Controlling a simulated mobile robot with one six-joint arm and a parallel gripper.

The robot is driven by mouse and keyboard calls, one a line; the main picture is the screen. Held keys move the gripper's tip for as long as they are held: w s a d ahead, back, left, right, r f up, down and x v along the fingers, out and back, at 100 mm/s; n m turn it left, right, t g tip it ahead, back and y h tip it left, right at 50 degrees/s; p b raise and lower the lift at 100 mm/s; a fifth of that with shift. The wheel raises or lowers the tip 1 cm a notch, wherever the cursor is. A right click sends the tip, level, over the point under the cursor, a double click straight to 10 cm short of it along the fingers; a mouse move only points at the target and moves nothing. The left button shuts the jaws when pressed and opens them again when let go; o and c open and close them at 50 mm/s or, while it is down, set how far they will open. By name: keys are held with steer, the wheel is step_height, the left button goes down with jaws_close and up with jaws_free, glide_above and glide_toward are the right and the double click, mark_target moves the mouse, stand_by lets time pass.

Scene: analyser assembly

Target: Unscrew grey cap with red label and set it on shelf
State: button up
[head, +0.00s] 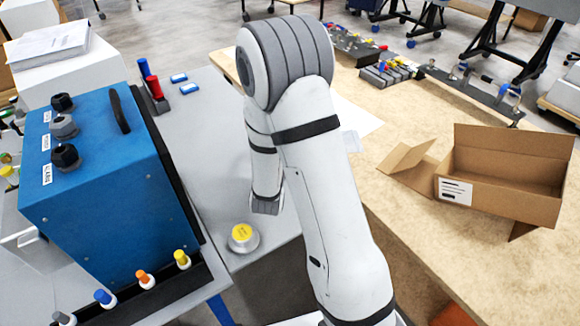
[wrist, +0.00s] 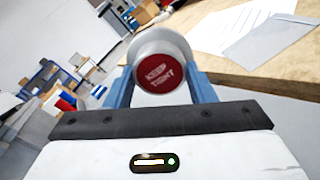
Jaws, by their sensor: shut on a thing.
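The grey cap with the red label (wrist: 160,74) is between the two blue fingers of my gripper (wrist: 163,88) in the wrist view. Its red face, with white words "KEEP TIGHT", is turned to the camera. The fingers are shut on its sides. What lies behind the cap is hidden, so I cannot tell whether it is joined to anything. In the head view my arm hides the gripper and this cap. A second grey cap with a yellow label (head: 242,238) sits on the grey bench top. I cannot tell which surface is the shelf.
A blue analyser box (head: 110,190) with dark knobs stands left. A black ledge (head: 190,290) before it bears several small colour-topped bottles. The wooden table (head: 400,210) holds an open carton (head: 510,170).

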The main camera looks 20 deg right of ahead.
steer(key=s+d+r+m+g+h+p, duration=0.25)
steer(key=s+d+m+g+h, duration=0.3)
steer(key=d+g, duration=0.35)
steer(key=s+d+f+m+g+y+p, duration=0.25)
steer(key=s+m+g, duration=0.35)
steer(key=s, duration=0.3)
steer(key=s+a+m+g+y+p, duration=0.2)
steer(key=s+a+m+y+p, duration=0.1)
steer(key=s+a+m+y, duration=0.15)
steer(key=w+a+r+m+y+p, duration=0.25)
steer(key=w+a+m+y, duration=0.2)
steer(key=a, duration=0.45)
steer(key=shift+n+t+y, duration=0.3)
steer(key=shift+n, duration=0.15)
steer(key=f+b, duration=0.3)
steer(key=f, duration=0.1)
steer(key=f+b, duration=0.4)
steer(key=shift+w+d+f, duration=0.1)
steer(key=shift+d, duration=0.1)
